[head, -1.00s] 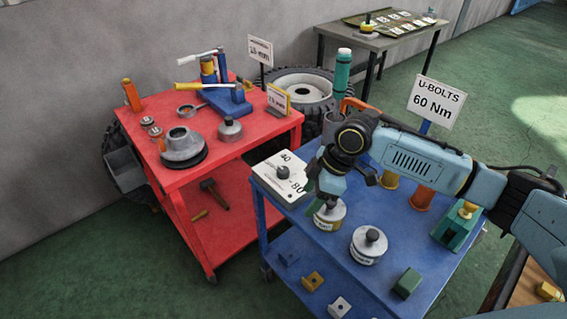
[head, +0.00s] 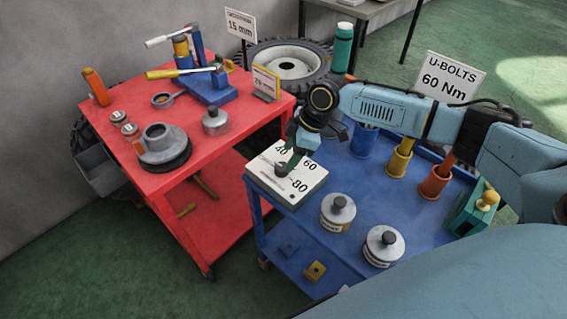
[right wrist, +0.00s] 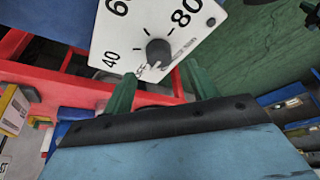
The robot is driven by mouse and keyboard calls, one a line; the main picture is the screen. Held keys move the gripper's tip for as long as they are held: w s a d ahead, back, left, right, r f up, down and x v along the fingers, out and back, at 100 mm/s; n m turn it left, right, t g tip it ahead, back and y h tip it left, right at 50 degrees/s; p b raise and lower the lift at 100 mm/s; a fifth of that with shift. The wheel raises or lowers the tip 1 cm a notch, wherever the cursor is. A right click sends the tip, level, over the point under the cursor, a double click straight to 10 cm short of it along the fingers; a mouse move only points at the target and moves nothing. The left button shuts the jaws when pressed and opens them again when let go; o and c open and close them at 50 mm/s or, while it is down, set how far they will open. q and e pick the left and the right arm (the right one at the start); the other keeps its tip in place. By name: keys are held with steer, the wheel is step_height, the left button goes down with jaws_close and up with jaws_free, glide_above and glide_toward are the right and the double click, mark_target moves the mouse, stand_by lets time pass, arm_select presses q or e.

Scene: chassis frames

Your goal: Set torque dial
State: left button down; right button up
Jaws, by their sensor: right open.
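The torque dial is a white box (head: 302,188) with a dark round knob (head: 281,169) and black numbers 40, 60 and 80, at the blue cart's left corner. The sign (head: 447,78) reads "U-BOLTS 60 Nm". My right gripper (head: 290,163) is over the dial, pointing down and partly covering its face. In the right wrist view, its green fingers (right wrist: 160,72) are open, and the knob (right wrist: 158,52) lies between and just beyond their tips. My left gripper is not in view.
The blue cart (head: 330,171) also holds two grey-topped tins (head: 338,212), (head: 383,246), coloured cups (head: 397,163) and a green block (head: 470,213). A red cart (head: 235,145) with tools and parts stands close on the left.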

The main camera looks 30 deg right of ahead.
mark_target(282, 166)
steer(key=x, duration=0.4)
steer(key=shift+w+a+f, duration=0.1)
steer(key=shift+f, duration=0.3)
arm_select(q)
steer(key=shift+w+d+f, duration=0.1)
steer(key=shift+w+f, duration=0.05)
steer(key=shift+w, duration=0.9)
arm_select(e)
steer(key=c, duration=1)
